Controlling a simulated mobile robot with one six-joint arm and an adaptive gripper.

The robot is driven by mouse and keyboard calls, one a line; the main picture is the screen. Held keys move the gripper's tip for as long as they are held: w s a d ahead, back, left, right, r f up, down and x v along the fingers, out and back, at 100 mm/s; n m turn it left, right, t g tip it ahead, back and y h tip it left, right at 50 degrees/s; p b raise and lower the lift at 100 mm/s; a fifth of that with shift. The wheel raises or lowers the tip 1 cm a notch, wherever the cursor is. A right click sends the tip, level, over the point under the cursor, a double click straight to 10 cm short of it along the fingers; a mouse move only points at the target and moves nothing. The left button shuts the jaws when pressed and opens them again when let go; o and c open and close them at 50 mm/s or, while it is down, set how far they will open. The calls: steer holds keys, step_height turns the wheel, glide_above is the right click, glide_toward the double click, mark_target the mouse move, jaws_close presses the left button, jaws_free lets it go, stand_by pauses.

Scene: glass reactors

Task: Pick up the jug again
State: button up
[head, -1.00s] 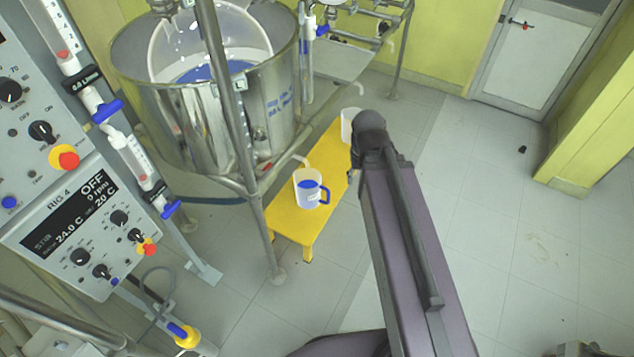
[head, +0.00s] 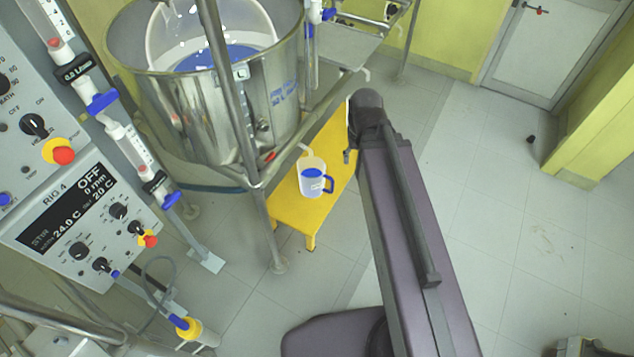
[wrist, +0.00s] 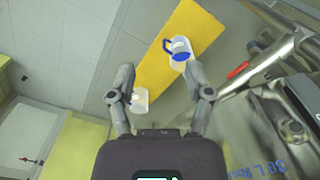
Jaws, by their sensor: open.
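A clear jug with blue contents and a blue handle (head: 312,180) stands upright on the yellow bench (head: 290,213), below a spout of the steel vessel. In the wrist view, the blue jug (wrist: 179,52) sits on the bench (wrist: 195,30), beyond my right fingertip. A second, whitish container (wrist: 140,101) is near the bench's other end, seen between my fingers and closer to the left one. My gripper (wrist: 163,95) is open, with nothing held between its fingers. In the head view my arm hides the gripper and the whitish container.
The large steel vessel (head: 205,115) and its frame leg (head: 268,230) stand close beside the bench. A control panel (head: 75,225) is at the left. Steel pipes (wrist: 265,70) run right of my gripper in the wrist view. The floor (head: 490,200) to the right is mostly clear.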

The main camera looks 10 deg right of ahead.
mark_target(332, 185)
steer(key=w+a+f+m+t+h+b, duration=0.1)
steer(key=w+f+m+b, duration=0.1)
steer(key=w+f+b, duration=0.6)
steer(key=w+a+f+m+t+h+b, duration=0.1)
steer(key=w+f+b, duration=0.7)
steer(key=f+b, duration=1.3)
steer(key=w+a+f+m+t+b, duration=0.1)
steer(key=w+f+m+b, duration=0.3)
steer(key=w+f+b, duration=0.4)
steer(key=shift+f+t+h+b, duration=0.4)
steer(key=shift+f+b, duration=3)
steer(key=shift+b, duration=0.55)
steer(key=shift+a, duration=0.1)
steer(key=shift+f, duration=0.1)
steer(key=b+x, duration=0.8)
steer(key=shift+f, duration=0.25)
steer(key=f+b, duration=0.1)
steer(key=w+f+b, duration=0.1)
steer(key=shift+w+f+b, duration=0.2)
steer(key=shift+f+b, duration=0.2)
steer(key=shift+b+x, duration=0.95)
steer(key=shift+x, duration=0.1)
